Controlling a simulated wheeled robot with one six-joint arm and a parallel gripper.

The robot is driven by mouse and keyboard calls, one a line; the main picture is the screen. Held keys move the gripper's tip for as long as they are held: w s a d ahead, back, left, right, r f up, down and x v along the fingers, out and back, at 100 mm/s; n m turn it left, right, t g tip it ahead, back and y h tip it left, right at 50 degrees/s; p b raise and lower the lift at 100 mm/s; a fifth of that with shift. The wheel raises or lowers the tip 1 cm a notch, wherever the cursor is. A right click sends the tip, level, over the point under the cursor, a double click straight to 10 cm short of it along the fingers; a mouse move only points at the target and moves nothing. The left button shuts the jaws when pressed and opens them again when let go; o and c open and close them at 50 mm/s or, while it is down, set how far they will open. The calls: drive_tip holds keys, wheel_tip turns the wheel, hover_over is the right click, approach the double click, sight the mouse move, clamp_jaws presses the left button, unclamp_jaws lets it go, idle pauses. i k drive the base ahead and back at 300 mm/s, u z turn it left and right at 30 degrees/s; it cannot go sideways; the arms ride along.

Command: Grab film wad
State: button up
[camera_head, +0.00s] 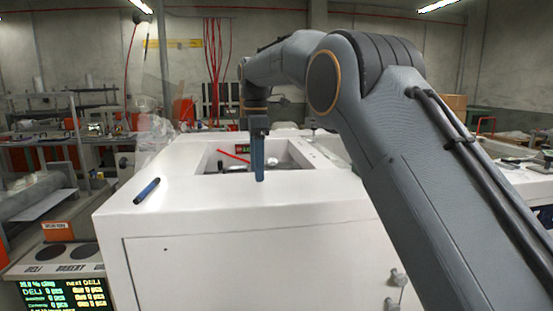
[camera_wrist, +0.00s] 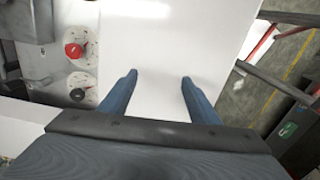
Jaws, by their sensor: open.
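I cannot clearly make out a film wad in either view. A pale, see-through film-like patch (camera_head: 154,132) shows beyond the left back corner of the white machine in the head view; I cannot tell if it is the wad. My gripper (camera_head: 258,178) points down over the front edge of the machine's recessed opening. In the wrist view its two blue fingers (camera_wrist: 158,79) are spread apart. Only bare white surface shows between them, and nothing is held.
The white machine top (camera_head: 215,195) is mostly clear. A blue pen-like item (camera_head: 147,190) lies at its left. A red knob (camera_wrist: 73,50) and a black knob (camera_wrist: 77,94) show in the wrist view. A scale display (camera_head: 65,293) stands at lower left.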

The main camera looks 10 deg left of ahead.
sight(270, 161)
drive_tip(key=i, duration=1.15)
drive_tip(key=u, duration=0.05)
